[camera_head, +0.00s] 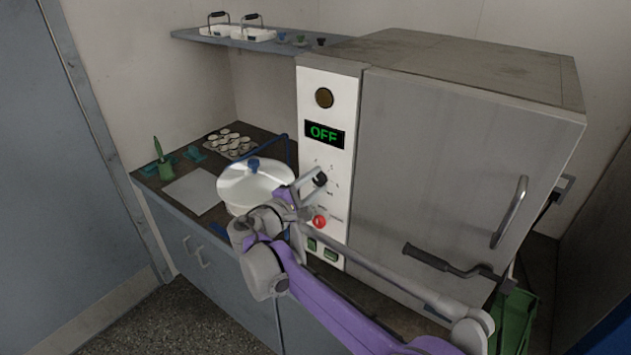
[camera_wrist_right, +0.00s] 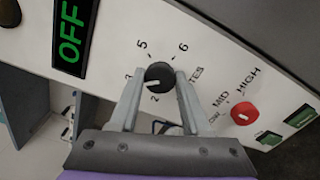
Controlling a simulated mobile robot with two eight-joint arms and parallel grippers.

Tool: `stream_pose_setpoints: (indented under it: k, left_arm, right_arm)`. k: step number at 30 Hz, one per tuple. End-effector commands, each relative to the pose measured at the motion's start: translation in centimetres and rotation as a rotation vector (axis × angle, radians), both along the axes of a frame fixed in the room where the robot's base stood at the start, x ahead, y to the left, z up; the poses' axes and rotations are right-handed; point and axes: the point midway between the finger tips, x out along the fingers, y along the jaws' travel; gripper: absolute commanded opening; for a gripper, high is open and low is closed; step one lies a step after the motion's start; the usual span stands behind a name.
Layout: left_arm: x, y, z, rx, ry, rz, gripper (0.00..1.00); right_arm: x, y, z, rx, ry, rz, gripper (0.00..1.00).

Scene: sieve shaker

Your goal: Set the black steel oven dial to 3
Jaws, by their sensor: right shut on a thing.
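The black steel oven dial (camera_head: 320,179) sits on the oven's white control panel (camera_head: 342,95), below the green OFF display (camera_head: 324,133). In the right wrist view the dial (camera_wrist_right: 159,76) has a light pointer line, and numbers such as 5, 6 and 2 are printed around it. Some numbers are hidden by the fingers. My right gripper (camera_wrist_right: 157,84) is shut on the dial, one finger on each side; it also shows in the head view (camera_head: 312,187). My left gripper is not in view.
A red knob (camera_wrist_right: 244,113) marked MID and HIGH is beside the dial, with green switches (camera_wrist_right: 301,115) beyond it. A white pot (camera_head: 232,188) with a blue-knobbed lid stands on the bench left of the oven. The oven door handle (camera_head: 511,213) is at the right.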

Motion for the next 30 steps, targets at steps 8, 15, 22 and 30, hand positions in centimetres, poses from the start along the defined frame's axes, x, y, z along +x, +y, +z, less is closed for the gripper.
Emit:
stream_pose_setpoints:
  k: [8,15,22,30]
  left_arm:
    - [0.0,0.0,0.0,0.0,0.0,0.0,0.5]
    - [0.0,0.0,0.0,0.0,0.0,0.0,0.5]
    - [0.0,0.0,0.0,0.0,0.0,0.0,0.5]
    - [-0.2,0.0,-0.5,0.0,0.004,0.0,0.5]
  right_arm:
    - [0.0,0.0,-0.1,0.002,0.0,0.001,0.0]
    - [0.0,0.0,-0.1,0.002,0.0,0.001,0.77]
    - [0.0,0.0,0.0,0.0,0.0,0.0,0.77]
    - [-2.0,1.5,-0.1,0.001,0.001,0.004,0.77]
